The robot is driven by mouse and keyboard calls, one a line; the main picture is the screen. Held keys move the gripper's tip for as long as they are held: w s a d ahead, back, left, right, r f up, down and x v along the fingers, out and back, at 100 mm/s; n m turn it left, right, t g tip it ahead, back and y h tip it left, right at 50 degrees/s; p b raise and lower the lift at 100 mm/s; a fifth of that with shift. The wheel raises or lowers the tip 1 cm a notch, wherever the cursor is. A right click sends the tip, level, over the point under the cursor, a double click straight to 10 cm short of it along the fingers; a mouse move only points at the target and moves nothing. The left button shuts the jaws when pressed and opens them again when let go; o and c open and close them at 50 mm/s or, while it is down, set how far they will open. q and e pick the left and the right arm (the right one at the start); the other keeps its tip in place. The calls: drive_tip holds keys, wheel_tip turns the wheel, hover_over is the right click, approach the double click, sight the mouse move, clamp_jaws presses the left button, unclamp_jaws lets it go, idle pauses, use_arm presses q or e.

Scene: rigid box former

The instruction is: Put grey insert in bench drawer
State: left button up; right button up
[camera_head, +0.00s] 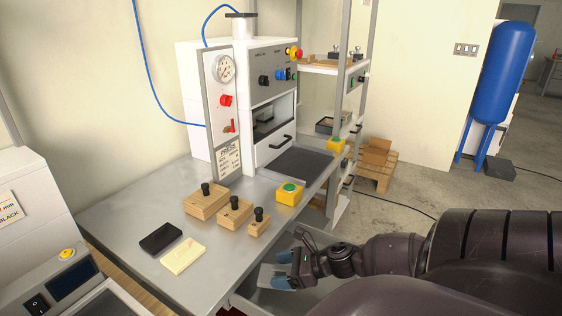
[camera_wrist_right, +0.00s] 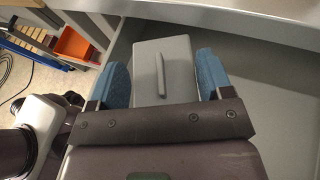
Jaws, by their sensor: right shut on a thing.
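The grey insert (camera_wrist_right: 147,62), a flat grey block with a raised ridge on top, sits between the blue fingertips of my right gripper (camera_wrist_right: 163,80) in the right wrist view. The gripper is shut on it. In the head view my right gripper (camera_head: 282,270) is at the front right edge of the bench, and a grey edge of the insert (camera_head: 266,276) shows beside the fingers. The grey bench drawer (camera_wrist_right: 285,85) is open under and around the insert. Whether the insert touches the drawer floor I cannot tell. My left gripper is out of view.
On the bench (camera_head: 130,205) are several wooden blocks with black knobs (camera_head: 207,203), a black tray (camera_head: 160,238), a cream block (camera_head: 182,256) and a yellow button box (camera_head: 289,193). A white press (camera_head: 195,90) stands behind. The bench front wall runs close above the insert in the wrist view.

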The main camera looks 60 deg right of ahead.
sight(281, 267)
wheel_tip(281, 267, down, 5)
drive_tip(key=shift+w+d+f+b, duration=0.1)
drive_tip(key=shift+w+d+b, duration=0.05)
drive_tip(key=shift+b, duration=0.2)
drive_tip(key=shift+w+d+r, duration=0.25)
drive_tip(key=shift+w+d, duration=0.5)
drive_tip(key=shift+d, duration=0.3)
drive_tip(key=shift+w+d, duration=0.5)
drive_tip(key=shift+d, duration=0.2)
drive_tip(key=w+d, duration=0.2)
drive_tip(key=d, duration=0.1)
drive_tip(key=shift+w, duration=0.15)
drive_tip(key=shift+a+f+b, duration=0.15)
drive_tip(key=shift+f+b, duration=0.15)
drive_tip(key=shift+f, duration=0.25)
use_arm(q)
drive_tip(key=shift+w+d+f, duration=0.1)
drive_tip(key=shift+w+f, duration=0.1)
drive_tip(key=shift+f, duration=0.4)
use_arm(e)
drive_tip(key=shift+f, duration=0.1)
